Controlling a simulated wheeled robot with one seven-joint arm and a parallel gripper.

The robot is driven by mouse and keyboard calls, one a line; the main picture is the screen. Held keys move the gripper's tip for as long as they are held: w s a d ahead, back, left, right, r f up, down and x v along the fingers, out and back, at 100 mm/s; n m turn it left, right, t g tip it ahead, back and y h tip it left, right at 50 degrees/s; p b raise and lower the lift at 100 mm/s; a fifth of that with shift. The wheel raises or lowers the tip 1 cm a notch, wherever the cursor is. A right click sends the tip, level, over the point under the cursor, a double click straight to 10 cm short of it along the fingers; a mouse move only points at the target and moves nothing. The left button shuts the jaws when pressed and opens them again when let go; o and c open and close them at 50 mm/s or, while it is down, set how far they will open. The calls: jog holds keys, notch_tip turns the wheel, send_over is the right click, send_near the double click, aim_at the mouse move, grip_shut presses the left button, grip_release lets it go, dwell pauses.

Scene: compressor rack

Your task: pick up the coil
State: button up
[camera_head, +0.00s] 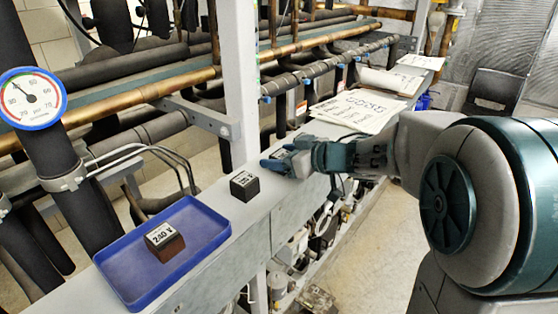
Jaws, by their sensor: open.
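Two small block-shaped coils are in view. A black coil (244,186) with a white-lettered top stands on the grey ledge. A dark brown coil (165,243) with a "240 V" label sits inside the blue tray (127,290). My gripper (270,158) is open, low over the ledge, to the right of and behind the black coil and apart from it. Its fingers point left. Nothing shows between the fingers, though the gap is seen only partly.
The grey ledge (208,190) runs from the front left to the back right. Papers (358,108) lie on it beyond my gripper. A grey upright post (241,80) and dark pipes stand behind the ledge. A round gauge (32,98) is at the left.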

jog(key=c, duration=1.2)
jog(key=shift+r, duration=0.1)
jog(key=shift+c, duration=0.2)
